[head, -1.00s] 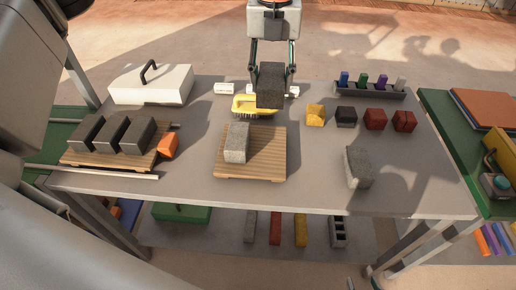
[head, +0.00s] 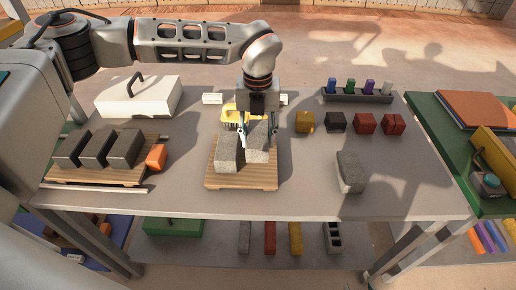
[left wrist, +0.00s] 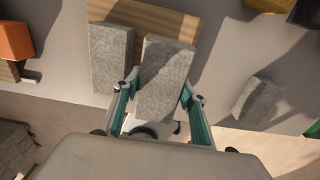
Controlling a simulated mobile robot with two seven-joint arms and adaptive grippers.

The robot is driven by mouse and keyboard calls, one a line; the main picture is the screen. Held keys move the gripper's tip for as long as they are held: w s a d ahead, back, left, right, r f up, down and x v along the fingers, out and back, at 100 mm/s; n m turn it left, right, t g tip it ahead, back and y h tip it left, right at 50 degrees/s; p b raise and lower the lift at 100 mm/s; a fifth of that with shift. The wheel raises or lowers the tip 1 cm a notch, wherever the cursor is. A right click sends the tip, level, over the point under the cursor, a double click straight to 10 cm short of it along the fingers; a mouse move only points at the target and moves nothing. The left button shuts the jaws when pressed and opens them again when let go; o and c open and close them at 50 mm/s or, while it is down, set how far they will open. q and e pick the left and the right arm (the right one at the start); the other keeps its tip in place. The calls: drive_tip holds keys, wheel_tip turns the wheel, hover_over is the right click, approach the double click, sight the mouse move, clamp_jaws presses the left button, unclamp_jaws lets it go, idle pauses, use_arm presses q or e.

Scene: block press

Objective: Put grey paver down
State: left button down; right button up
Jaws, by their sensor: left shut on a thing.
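My left gripper (head: 258,140) is shut on a grey paver (head: 257,152), with one finger on each side. The left wrist view shows the same paver (left wrist: 166,78) between the teal fingers (left wrist: 160,103). It is at the right half of the slatted wooden board (head: 240,183), upright beside another grey paver (head: 226,155) with a narrow gap. That second paver also shows in the left wrist view (left wrist: 110,58). Whether the held paver's underside touches the board I cannot tell. A third grey paver (head: 350,172) stands alone at the right. My right gripper is not in view.
A yellow-handled brush (head: 229,116) lies just behind the board. Dark blocks (head: 97,150) and an orange block (head: 156,157) are at the left. A white lidded box (head: 138,98) stands behind them. Coloured blocks (head: 335,122) line the back right. The table's front right is clear.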

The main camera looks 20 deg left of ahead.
sight(258, 134)
use_arm(q)
drive_tip(key=shift+f, duration=2.2)
drive_tip(key=shift+f, duration=0.15)
drive_tip(key=c, duration=1.5)
unclamp_jaws()
wheel_tip(258, 134, up, 12)
drive_tip(key=shift+r, duration=0.1)
